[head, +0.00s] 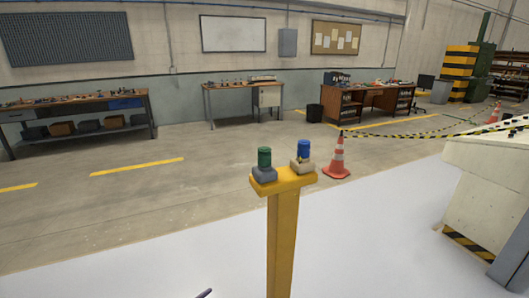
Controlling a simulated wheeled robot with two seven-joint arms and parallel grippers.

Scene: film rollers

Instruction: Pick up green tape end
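A green roll (264,158), most likely the green tape, stands upright on a small grey base (264,175) at the left end of a yellow post's top (284,182). A blue roll (304,150) stands upright on a beige base (302,166) at the right end of the same top. No loose tape end can be made out at this size. A small dark tip shows at the bottom edge, left of the post and well below the rolls; it may be part of my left gripper. My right gripper is not in view.
A white machine or cabinet (492,185) with a striped lower edge stands at the right. An orange and white cone (337,160) and striped barrier tape (425,133) are behind the post. Workbenches (78,105) line the back wall. The space around the post top is clear.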

